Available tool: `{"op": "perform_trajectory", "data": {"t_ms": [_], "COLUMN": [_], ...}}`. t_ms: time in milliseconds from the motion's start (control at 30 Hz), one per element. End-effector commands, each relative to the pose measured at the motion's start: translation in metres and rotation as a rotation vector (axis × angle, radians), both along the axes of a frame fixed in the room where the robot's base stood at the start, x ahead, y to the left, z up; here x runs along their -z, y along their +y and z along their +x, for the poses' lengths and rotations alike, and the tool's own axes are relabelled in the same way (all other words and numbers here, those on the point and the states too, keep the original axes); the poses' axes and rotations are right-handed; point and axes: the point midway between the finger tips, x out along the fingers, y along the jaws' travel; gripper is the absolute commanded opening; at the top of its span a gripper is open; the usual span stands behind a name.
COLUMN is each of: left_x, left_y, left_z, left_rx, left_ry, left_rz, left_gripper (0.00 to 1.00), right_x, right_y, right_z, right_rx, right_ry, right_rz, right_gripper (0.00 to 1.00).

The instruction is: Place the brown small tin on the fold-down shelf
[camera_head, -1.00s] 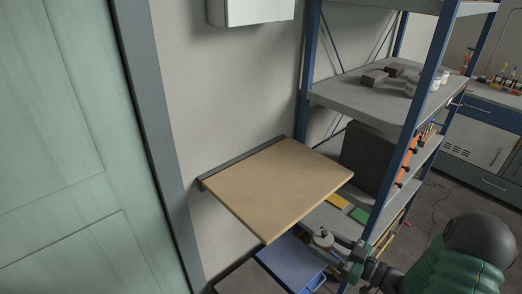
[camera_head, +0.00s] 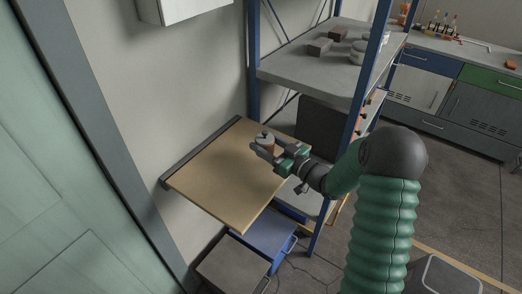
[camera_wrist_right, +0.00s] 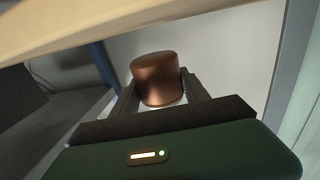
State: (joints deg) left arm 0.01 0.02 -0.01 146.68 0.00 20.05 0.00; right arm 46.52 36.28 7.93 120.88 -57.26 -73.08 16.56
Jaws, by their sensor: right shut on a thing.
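The brown small tin (camera_head: 265,144) is between the fingers of my right gripper (camera_head: 264,148). It shows as a coppery cylinder (camera_wrist_right: 157,78) in the wrist view, with the gripper's dark fingers (camera_wrist_right: 160,98) shut on its sides. The fold-down shelf (camera_head: 215,180) is a pale wooden board, folded out level from the wall. In the head view, the gripper and tin are over its far right part. In the wrist view, the board (camera_wrist_right: 130,22) crosses the top, with wall visible between it and the tin. My left gripper is not in view.
A blue-framed rack (camera_head: 320,60) with grey shelves and small blocks stands just right and behind. A white wall box (camera_head: 195,8) hangs above. A blue bin (camera_head: 268,236) and a grey box (camera_head: 232,266) stand below. The rest of the board is bare.

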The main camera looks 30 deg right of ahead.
Motion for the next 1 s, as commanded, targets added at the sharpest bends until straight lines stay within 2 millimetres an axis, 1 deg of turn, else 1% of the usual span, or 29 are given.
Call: {"op": "perform_trajectory", "data": {"t_ms": [67,100,133,233,467,500,633,900,1000], "left_x": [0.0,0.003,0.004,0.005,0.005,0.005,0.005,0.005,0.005], "left_y": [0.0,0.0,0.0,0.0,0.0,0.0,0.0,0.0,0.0], "left_z": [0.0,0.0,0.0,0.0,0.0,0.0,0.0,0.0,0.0], "left_rx": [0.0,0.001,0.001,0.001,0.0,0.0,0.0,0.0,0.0], "left_ry": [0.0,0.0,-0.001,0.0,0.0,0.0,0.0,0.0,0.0], "left_rz": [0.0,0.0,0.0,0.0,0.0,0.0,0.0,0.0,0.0], "left_gripper": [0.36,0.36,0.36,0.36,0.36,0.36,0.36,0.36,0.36], "right_x": [0.0,0.012,0.019,0.034,0.036,0.036,0.036,0.036,0.036], "right_y": [0.007,0.006,0.005,0.005,0.007,0.007,0.006,0.005,0.003], "right_z": [0.013,0.012,0.012,0.012,0.011,0.011,0.011,0.011,0.005], "right_rx": [-0.005,-0.001,0.0,-0.001,-0.002,-0.002,-0.002,-0.001,0.0], "right_ry": [-0.004,0.001,0.001,0.001,0.0,0.001,0.0,-0.001,-0.001], "right_rz": [0.001,0.003,0.004,0.003,-0.002,-0.001,0.0,0.0,-0.001], "right_gripper": [0.04,0.04,0.04,0.04,0.04,0.58,0.75,0.75,0.75]}}
